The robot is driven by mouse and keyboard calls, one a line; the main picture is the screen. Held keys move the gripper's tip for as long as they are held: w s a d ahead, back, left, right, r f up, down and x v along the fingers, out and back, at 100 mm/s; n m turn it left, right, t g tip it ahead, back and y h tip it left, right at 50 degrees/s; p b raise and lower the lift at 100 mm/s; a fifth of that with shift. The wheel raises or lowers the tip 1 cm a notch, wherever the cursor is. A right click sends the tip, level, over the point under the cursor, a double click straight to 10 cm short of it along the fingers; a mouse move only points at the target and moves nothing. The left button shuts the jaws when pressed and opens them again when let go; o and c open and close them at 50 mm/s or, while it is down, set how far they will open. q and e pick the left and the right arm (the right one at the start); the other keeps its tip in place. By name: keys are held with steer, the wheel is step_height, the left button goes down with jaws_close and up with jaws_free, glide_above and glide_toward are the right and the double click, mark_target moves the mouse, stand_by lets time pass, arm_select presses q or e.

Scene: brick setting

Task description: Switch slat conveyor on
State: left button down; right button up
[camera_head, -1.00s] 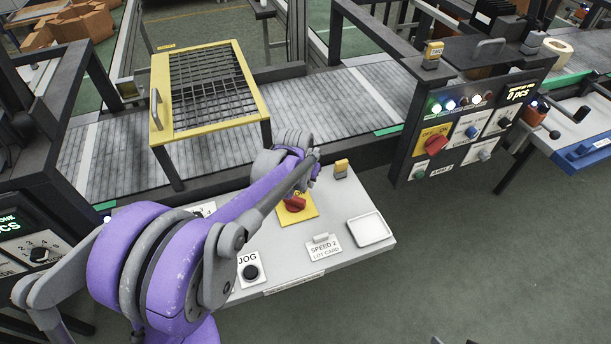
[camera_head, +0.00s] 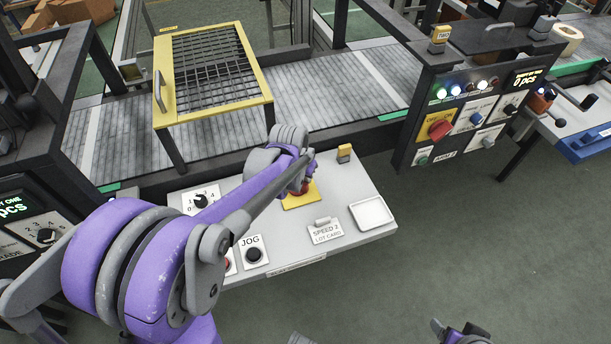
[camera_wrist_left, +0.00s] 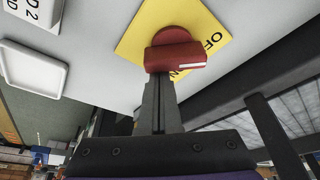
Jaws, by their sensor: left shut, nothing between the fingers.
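The slat conveyor (camera_head: 330,92) runs across the head view behind a grey control panel (camera_head: 345,185). A red rotary knob sits on a yellow plate (camera_head: 300,203) on this panel. In the wrist view the red knob (camera_wrist_left: 175,55) stands on its yellow plate (camera_wrist_left: 140,38), with OFF lettering partly visible. My left gripper (camera_wrist_left: 158,85) is shut and empty, its fingertips at the knob's near edge; I cannot tell whether they touch. In the head view my left wrist hides most of the knob and the fingertips. Part of my right arm (camera_head: 465,334) shows at the bottom edge.
The panel also carries a numbered dial (camera_head: 201,200), a black JOG button (camera_head: 254,255), a lot card (camera_head: 326,233) and a white tray (camera_head: 371,213). A yellow mesh guard (camera_head: 165,95) stands over the conveyor. Another panel (camera_head: 462,118) with lamps and a red switch hangs right.

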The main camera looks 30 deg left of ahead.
arm_select(q)
steer(key=shift+s+m, duration=0.1)
steer(key=shift+m, duration=0.5)
steer(key=shift+s+d+m+h, duration=0.2)
steer(key=shift+m+h, duration=0.4)
steer(key=shift+m, duration=0.6)
steer(key=m, duration=0.2)
steer(key=s+m+h, duration=0.1)
steer(key=m, duration=0.1)
steer(key=shift+d+g, duration=0.1)
steer(key=shift+g, duration=0.3)
steer(key=m, duration=0.2)
steer(key=s+m+g+h, duration=0.1)
steer(key=m, duration=0.3)
steer(key=m+g, duration=0.1)
steer(key=m, duration=0.1)
steer(key=shift+s+a+m+h, duration=0.25)
steer(key=shift+s+m+h, duration=0.05)
steer(key=shift+m+h, duration=0.1)
steer(key=shift+s+a, duration=0.1)
